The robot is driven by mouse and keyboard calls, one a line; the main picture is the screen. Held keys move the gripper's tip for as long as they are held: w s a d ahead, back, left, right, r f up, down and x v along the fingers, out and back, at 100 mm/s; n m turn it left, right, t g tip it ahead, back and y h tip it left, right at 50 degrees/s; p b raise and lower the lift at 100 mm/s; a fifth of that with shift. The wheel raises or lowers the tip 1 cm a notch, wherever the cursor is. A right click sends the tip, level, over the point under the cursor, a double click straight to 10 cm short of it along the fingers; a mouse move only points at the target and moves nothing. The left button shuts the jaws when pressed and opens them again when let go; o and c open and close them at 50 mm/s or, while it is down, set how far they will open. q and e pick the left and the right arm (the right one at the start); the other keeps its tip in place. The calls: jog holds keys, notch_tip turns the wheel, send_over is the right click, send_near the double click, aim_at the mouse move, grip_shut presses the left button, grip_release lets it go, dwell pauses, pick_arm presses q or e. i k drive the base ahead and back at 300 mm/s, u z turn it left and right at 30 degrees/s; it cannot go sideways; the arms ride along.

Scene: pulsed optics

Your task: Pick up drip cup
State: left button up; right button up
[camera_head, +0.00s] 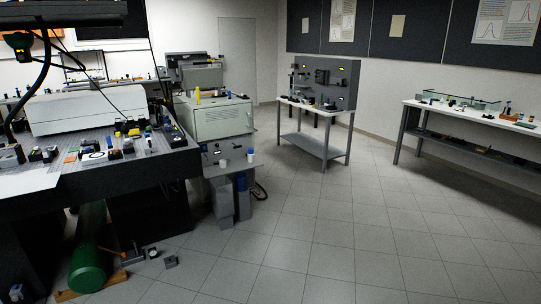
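I cannot single out the drip cup for certain at this distance. A small white-and-blue cylinder (251,155) stands upright on a low grey shelf (230,167) beside the optical table, and another small dark item (222,163) is on the same shelf. Neither can be told to be the cup. Several small items on the optical table are too small to name. I see neither my left nor my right gripper clearly in this view, and nothing is seen held.
The dark optical table (95,187) fills the left. A green cylinder (89,252) lies on the floor below it, near small loose parts (171,262). A cabinet (215,119), a small bench (316,112) and a right-hand bench (470,113) stand farther off. The tiled floor (350,220) is clear.

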aim_at(222, 163)
jog(key=u, duration=0.25)
jog(key=i, duration=3)
jog(key=u, duration=0.35)
